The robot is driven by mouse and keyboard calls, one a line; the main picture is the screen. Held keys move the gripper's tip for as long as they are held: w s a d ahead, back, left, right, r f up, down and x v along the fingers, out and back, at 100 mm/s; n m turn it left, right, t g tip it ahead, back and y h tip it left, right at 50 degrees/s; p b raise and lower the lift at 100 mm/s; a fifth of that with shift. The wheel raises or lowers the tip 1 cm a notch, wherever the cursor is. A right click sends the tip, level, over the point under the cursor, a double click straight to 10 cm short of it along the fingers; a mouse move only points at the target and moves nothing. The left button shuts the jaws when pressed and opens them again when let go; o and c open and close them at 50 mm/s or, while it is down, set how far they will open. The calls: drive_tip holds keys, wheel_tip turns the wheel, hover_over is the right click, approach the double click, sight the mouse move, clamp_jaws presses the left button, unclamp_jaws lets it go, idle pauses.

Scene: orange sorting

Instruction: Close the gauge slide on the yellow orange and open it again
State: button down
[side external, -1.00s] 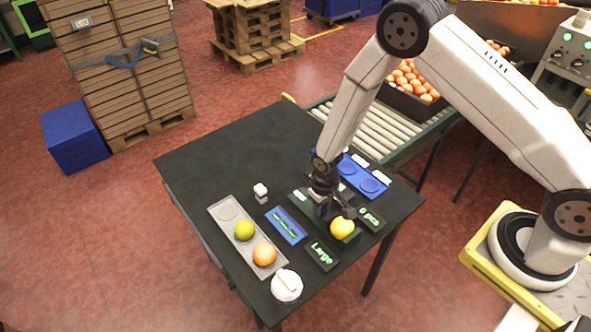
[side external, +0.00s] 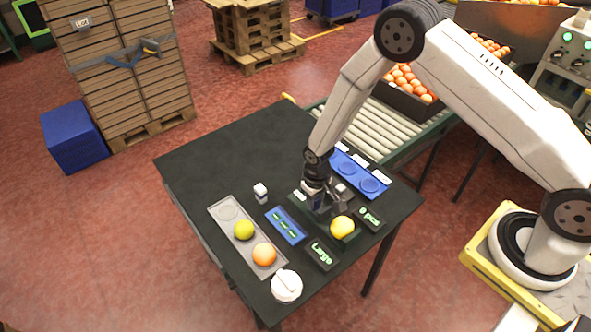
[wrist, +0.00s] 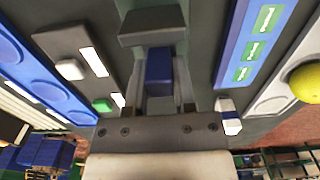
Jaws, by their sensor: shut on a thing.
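The yellow orange (side external: 342,228) rests at the near end of the dark gauge on the table, in the side view. My gripper (side external: 314,192) is low over the gauge's far part, apart from the orange. In the wrist view my gripper (wrist: 159,85) is shut on a blue block (wrist: 159,66), which appears to be the gauge slide's handle. A dark grey block (wrist: 152,22) stands just beyond it. The arm and gripper partly hide the slide in the side view.
A grey tray (side external: 227,213) holds a yellow-green orange (side external: 244,230) and an orange one (side external: 264,254). Nearby are a blue panel (side external: 286,225), a "Large" display (side external: 322,254), a counter display (side external: 369,218), a blue tray (side external: 372,185) and a round white object (side external: 286,286). The table's far left is clear.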

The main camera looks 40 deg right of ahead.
drive_tip(key=shift+w, duration=1.4)
drive_tip(key=shift+c, duration=2.2)
unclamp_jaws()
drive_tip(key=shift+r, duration=0.15)
wheel_tip(320, 180, up, 8)
drive_tip(key=shift+f, duration=0.25)
drive_tip(key=shift+r, duration=0.1)
